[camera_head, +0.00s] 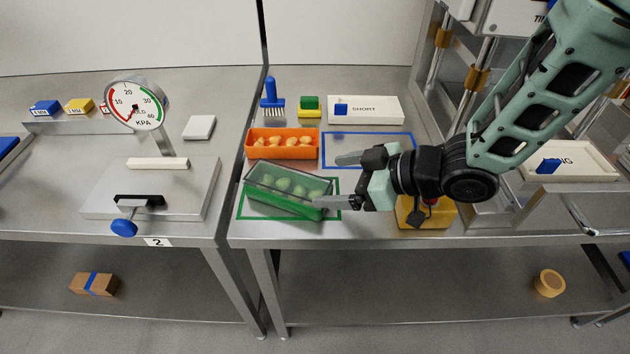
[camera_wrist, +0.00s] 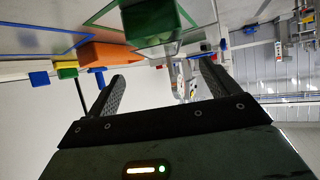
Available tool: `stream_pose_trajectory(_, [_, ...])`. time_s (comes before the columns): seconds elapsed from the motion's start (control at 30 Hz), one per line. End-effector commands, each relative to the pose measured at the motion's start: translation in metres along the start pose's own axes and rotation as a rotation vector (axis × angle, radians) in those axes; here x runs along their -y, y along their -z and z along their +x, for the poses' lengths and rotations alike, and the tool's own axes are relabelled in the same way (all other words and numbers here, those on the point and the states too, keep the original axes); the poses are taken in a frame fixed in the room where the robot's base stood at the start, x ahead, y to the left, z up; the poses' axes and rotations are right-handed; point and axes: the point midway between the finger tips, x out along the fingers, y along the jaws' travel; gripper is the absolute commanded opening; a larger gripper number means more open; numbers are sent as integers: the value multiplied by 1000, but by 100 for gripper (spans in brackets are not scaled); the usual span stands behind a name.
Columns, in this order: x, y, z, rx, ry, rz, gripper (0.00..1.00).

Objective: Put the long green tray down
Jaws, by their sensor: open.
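The long green tray (camera_head: 283,205) holds several pale green pieces under a clear, dark-edged cover. It rests at the front left of the right-hand bench, over the green outline (camera_head: 338,212), a little askew to it. My gripper (camera_head: 329,181) is open at the tray's right end, with nothing between its fingers. The lower fingertip overlaps the tray's right end in the head view; I cannot tell whether it touches. In the wrist view, the open fingers (camera_wrist: 165,82) show below the green tray (camera_wrist: 155,22).
An orange tray (camera_head: 283,151) of pale pieces sits just behind. A blue outline (camera_head: 368,134) to its right is mostly clear. A blue brush (camera_head: 271,99), a green-yellow block (camera_head: 309,106) and a SHORT box (camera_head: 375,110) stand behind.

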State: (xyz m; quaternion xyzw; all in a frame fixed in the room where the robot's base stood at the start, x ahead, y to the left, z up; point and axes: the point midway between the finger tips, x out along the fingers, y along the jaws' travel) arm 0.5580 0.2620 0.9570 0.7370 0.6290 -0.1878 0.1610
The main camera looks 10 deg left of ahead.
Motion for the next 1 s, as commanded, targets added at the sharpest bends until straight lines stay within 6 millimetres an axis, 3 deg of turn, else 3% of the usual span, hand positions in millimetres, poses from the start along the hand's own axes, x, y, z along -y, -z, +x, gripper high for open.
stream_pose_trajectory(0.2, [0,0,-24,-1,0,0,87])
stream_pose_trajectory(0.47, [0,1,-28,2,-3,0,87])
stream_pose_trajectory(0.63, [-13,4,-42,97,-110,20,87])
stream_pose_trajectory(0.73, [-21,3,-66,231,-235,73,87])
stream_pose_trajectory(0.83, [-17,-3,-102,395,-348,169,87])
stream_pose_trajectory(1.0, [29,-20,-167,667,-440,382,87])
